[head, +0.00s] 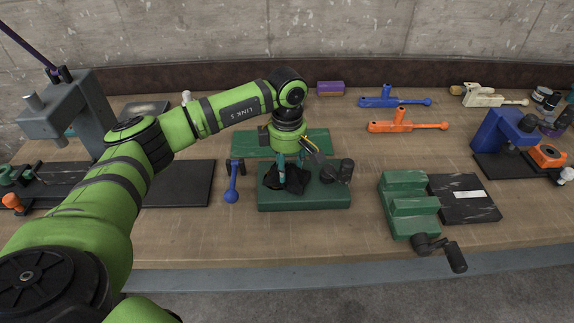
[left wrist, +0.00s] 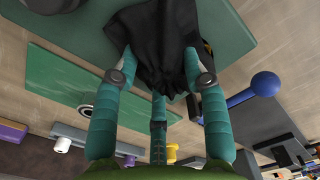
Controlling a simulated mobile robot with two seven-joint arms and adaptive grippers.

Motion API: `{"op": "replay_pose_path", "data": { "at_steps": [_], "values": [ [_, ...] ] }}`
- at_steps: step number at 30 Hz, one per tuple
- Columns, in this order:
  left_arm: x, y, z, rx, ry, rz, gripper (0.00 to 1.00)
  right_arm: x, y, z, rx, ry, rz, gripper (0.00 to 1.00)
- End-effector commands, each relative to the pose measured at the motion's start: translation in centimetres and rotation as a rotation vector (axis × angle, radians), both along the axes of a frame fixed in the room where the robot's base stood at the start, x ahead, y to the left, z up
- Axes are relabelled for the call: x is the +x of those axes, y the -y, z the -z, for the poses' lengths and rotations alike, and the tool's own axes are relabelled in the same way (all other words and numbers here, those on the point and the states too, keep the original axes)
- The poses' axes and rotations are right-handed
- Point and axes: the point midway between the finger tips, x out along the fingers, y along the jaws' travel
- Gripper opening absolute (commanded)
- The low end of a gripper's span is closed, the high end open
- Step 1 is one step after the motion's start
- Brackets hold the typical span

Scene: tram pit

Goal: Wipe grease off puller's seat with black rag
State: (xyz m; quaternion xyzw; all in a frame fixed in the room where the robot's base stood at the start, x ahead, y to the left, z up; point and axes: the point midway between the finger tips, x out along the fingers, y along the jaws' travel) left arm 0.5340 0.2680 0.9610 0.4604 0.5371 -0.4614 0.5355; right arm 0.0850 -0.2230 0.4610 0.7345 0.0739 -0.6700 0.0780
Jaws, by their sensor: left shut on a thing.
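My left gripper (head: 290,172) points down over a dark green base plate (head: 305,200) at the middle of the bench. Its teal fingers are shut on a black rag (head: 284,181), which is bunched beneath them at the plate's left part. In the left wrist view the rag (left wrist: 158,40) hangs crumpled between the fingers, with green surface (left wrist: 85,30) behind it. A dark fitting (head: 337,170) stands on the plate's right part. I cannot tell which part is the puller's seat, and no grease shows. My right gripper is out of view.
A blue-knobbed lever (head: 232,185) lies close left of the plate. A green vise (head: 408,203) with a black crank is to the right. Blue (head: 393,100) and orange (head: 405,124) tools lie at the back right. A grey press (head: 75,115) stands left. Bare bench lies in front.

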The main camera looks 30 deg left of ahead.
Motion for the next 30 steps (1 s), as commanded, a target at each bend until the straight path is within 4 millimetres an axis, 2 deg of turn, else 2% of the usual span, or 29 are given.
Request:
{"op": "replay_pose_path", "data": {
  "at_steps": [8, 30],
  "values": [
    [-0.1, -0.2, 0.1, 0.0, 0.0, -0.001, 0.12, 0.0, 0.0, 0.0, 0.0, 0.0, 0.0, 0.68],
    [-1.9, -3.1, 0.1, 0.001, -0.001, 0.0, 0.12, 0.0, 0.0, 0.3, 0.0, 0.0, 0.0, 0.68]
  ]
}}
